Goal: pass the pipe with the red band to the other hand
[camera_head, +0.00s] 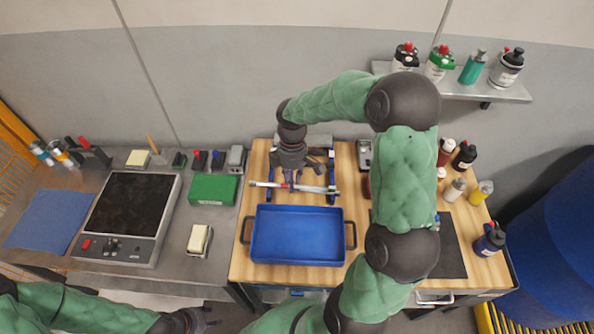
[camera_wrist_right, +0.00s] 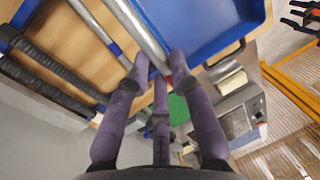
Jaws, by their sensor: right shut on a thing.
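The pipe with the red band (camera_head: 312,189) is silver and lies roughly level above the wooden table, just behind the blue tray. In the right wrist view the pipe (camera_wrist_right: 142,32) runs between my fingertips, with red showing at the grip. My right gripper (camera_head: 290,180) reaches it from above and is shut on it near the band; its fingers also show in the right wrist view (camera_wrist_right: 163,72). My left gripper (camera_head: 196,320) is low at the bottom edge, far from the pipe and partly cut off; its fingers are unclear.
The blue tray (camera_head: 297,261) stands empty in front of the pipe. A blue rack (camera_head: 333,182) is beside and behind it. Bottles, including a yellow one (camera_head: 482,191), stand at the right. A grey bench with a dark-topped device (camera_head: 158,247) and green box (camera_head: 213,189) is at the left.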

